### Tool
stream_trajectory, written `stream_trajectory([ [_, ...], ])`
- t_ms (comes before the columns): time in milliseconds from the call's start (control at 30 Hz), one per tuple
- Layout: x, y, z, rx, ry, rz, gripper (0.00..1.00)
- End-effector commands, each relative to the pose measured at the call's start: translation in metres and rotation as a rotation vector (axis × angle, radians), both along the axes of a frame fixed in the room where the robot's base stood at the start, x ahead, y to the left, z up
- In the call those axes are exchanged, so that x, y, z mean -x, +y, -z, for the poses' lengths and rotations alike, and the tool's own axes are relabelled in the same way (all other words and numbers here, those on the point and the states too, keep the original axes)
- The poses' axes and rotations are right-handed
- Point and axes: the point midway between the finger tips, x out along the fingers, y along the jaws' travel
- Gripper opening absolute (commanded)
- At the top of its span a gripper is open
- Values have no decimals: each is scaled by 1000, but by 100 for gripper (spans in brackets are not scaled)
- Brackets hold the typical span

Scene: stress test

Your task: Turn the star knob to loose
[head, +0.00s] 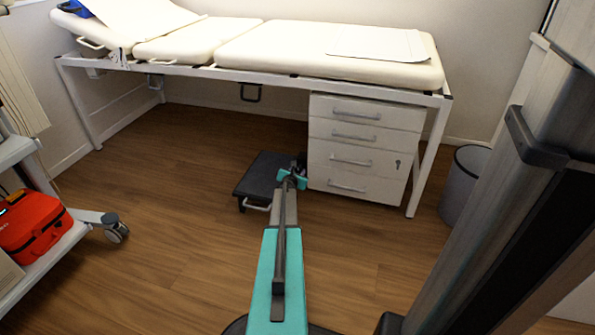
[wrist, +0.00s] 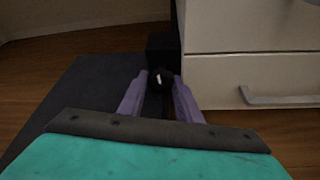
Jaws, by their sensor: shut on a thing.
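My gripper (head: 293,175) is low down at the end of my outstretched arm, between a black step stool and a white drawer cabinet. In the wrist view its two purple-grey fingers (wrist: 160,77) are shut on a small dark knob (wrist: 159,82), one finger on each side. A short white mark shows on the knob's face. Its star shape is hard to make out, because it is dark and the fingers cover its sides. A dark block (wrist: 163,46) stands just behind it. The knob cannot be told apart in the head view.
The black step stool (head: 262,180) lies left of my gripper. The white drawer cabinet (head: 363,147) is close on the right, under a padded couch (head: 300,52). A grey bin (head: 463,185) stands further right. A trolley with a red case (head: 35,228) is at left. Floor between is clear.

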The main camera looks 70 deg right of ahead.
Motion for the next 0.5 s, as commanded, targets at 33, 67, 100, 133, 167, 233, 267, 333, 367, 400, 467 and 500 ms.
stream_trajectory([
  [33,-1,-3,-3,1,18,0,9],
  [67,-1,-3,-4,2,31,0,8],
  [100,-1,-3,-4,4,48,1,9],
  [133,-1,-3,-5,4,61,1,8],
  [167,-2,-3,-5,5,76,0,8],
  [233,-2,-3,-5,7,110,0,9],
  [267,-2,-3,-5,8,125,0,9],
  [333,-2,-3,-5,9,161,0,9],
  [367,-2,-3,-5,11,178,1,9],
  [400,-2,-4,-5,12,200,1,9],
  [467,-3,-4,-5,14,232,0,9],
  [500,-3,-4,-5,16,253,1,9],
])
